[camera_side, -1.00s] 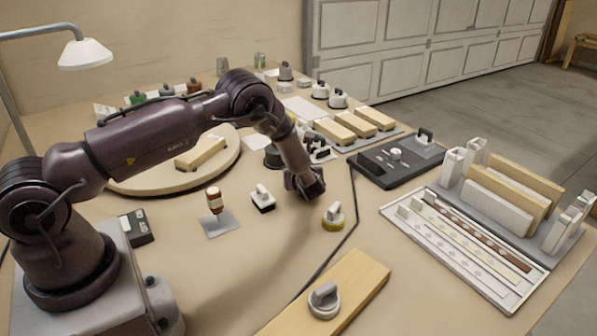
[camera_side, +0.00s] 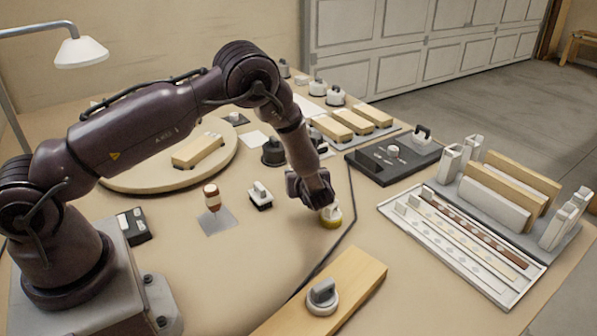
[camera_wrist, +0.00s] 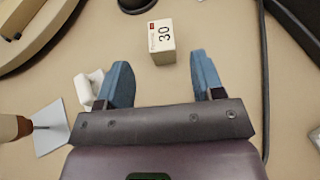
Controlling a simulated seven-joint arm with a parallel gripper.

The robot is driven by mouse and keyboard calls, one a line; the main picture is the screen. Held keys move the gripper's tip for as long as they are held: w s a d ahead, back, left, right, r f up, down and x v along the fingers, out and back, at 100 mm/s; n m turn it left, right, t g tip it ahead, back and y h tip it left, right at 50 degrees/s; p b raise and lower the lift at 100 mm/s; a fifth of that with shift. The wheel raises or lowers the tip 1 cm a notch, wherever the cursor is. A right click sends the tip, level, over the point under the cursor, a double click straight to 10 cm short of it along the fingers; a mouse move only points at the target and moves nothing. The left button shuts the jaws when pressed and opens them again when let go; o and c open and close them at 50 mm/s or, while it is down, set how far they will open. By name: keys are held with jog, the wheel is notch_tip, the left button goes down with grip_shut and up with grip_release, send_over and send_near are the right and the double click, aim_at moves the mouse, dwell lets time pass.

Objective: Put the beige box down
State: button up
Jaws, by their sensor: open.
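The beige box (camera_wrist: 162,42) shows in the wrist view as a small upright block with a red mark and the number 30 on one face. It appears to stand on the bench, just beyond my fingertips and roughly centred between them. My gripper (camera_wrist: 163,72) has its two blue fingers spread wide with nothing between them.
A white block-topped piece (camera_side: 260,197) is left of my gripper, partly behind a finger in the wrist view. A black cable (camera_side: 335,250) runs on the right. A wooden board (camera_side: 350,290) with a grey knob lies in front.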

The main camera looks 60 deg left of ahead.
jog(key=shift+v, duration=1.6)
jog(key=s+r+n+g+h, duration=0.2)
jog(key=s+r+n, duration=0.35)
jog(key=r, duration=0.35)
jog(key=s+r+n+g+h, duration=0.2)
jog(key=s+r+n, duration=0.4)
jog(key=r, duration=0.4)
jog(key=s+d+r+n+t+h, duration=0.2)
jog(key=s+d+r+n+h, duration=0.2)
jog(key=s, duration=0.4)
jog(key=s+d+r+n+t+h, duration=0.2)
jog(key=s+d+r+n+h, duration=0.2)
jog(key=s+d+r+n, duration=0.1)
jog(key=s+d+n, duration=0.1)
jog(key=s+n, duration=0.1)
jog(key=shift+s+r+h, duration=0.2)
jog(key=shift+s+h, duration=0.1)
jog(key=shift+s, duration=0.1)
jog(key=shift+d, duration=0.15)
